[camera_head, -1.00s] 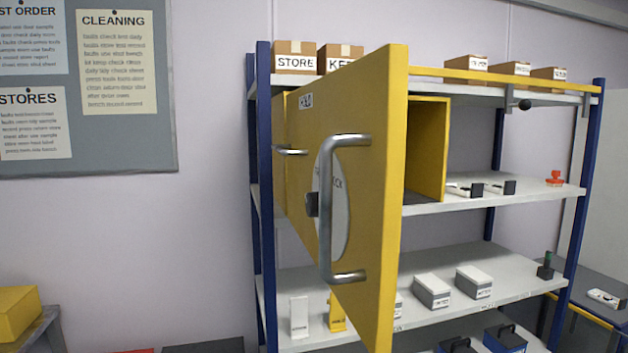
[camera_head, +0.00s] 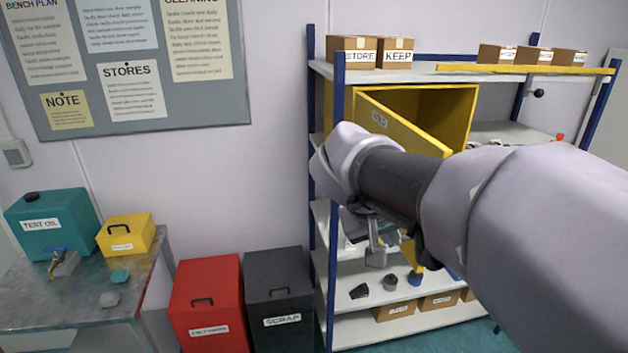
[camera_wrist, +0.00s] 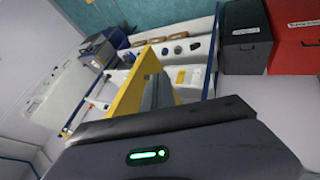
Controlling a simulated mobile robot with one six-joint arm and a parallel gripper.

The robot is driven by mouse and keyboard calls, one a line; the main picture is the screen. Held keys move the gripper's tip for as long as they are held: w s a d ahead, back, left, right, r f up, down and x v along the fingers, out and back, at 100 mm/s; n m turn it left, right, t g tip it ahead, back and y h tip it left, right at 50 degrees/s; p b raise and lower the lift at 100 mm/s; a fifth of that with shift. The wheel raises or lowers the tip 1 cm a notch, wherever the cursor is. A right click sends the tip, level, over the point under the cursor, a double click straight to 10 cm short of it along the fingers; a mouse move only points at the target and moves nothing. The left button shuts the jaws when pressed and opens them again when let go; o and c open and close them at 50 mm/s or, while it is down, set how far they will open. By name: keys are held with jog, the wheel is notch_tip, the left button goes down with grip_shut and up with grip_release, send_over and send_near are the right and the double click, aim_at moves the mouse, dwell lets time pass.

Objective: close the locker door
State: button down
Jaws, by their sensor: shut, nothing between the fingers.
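The yellow locker (camera_head: 474,120) sits on the upper part of the shelf rack. Its yellow door (camera_head: 402,122), hinged at the left, stands partly open with the free edge swung outward. My arm crosses in front and hides the door's lower part and its handle. My gripper (camera_head: 376,255) points down below my wrist, in front of the shelves. In the wrist view my gripper's grey fingers (camera_wrist: 158,92) are together and empty. The yellow door (camera_wrist: 130,92) shows right beside them there; I cannot tell whether they touch.
Cardboard boxes (camera_head: 373,52) stand on the rack's top shelf. A red bin (camera_head: 208,300) and a dark bin (camera_head: 279,295) stand left of the rack. A metal table (camera_head: 70,295) holds a teal container (camera_head: 52,222) and a yellow box (camera_head: 126,234).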

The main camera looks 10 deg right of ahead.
jog(key=w+d+f, duration=0.1)
jog(key=d+f, duration=0.3)
jog(key=d, duration=0.2)
jog(key=shift+w+p, duration=0.3)
jog(key=shift+w, duration=0.05)
